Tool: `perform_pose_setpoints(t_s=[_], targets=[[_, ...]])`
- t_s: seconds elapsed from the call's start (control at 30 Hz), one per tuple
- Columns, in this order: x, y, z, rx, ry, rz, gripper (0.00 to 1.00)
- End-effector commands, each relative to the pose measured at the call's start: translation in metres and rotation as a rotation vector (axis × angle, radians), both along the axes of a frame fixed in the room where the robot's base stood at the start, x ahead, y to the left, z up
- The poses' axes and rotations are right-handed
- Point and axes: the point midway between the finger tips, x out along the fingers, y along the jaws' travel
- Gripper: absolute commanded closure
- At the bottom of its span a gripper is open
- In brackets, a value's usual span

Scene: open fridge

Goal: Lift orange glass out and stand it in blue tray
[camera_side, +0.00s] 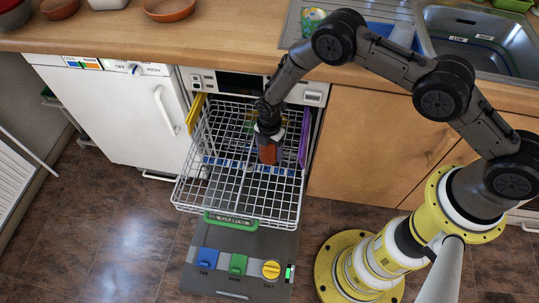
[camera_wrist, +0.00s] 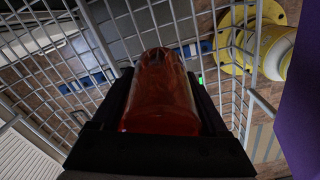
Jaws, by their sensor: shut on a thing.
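The orange glass (camera_side: 268,154) is in the pulled-out white wire rack (camera_side: 238,205), toward its right side. It fills the middle of the wrist view (camera_wrist: 160,95), dark orange and see-through. My gripper (camera_side: 268,137) comes from above and is shut on the glass, with a dark finger on each side of it in the wrist view (camera_wrist: 160,110). I cannot tell whether the glass touches the rack floor. A blue tray-like thing (camera_side: 402,34) shows on the counter by the sink, partly hidden behind my arm.
A purple panel (camera_side: 304,138) stands close on the right of the glass, and a yellow one (camera_side: 195,112) at the rack's left. Rack wires surround the glass. A patterned cup (camera_side: 313,19) stands on the drainer left of my arm. Bowls (camera_side: 169,9) sit at the counter's left.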

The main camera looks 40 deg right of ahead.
Motion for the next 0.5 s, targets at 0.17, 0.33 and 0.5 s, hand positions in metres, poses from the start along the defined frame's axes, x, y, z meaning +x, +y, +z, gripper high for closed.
perform_pose_setpoints(t_s=[0.17,0.33,0.5], targets=[[0.001,0.0,0.034,0.001,-0.003,0.0,0.95],[-0.029,0.028,0.03,-0.001,0.002,0.007,0.95],[-0.063,0.063,0.03,-0.001,0.002,0.009,0.95]])
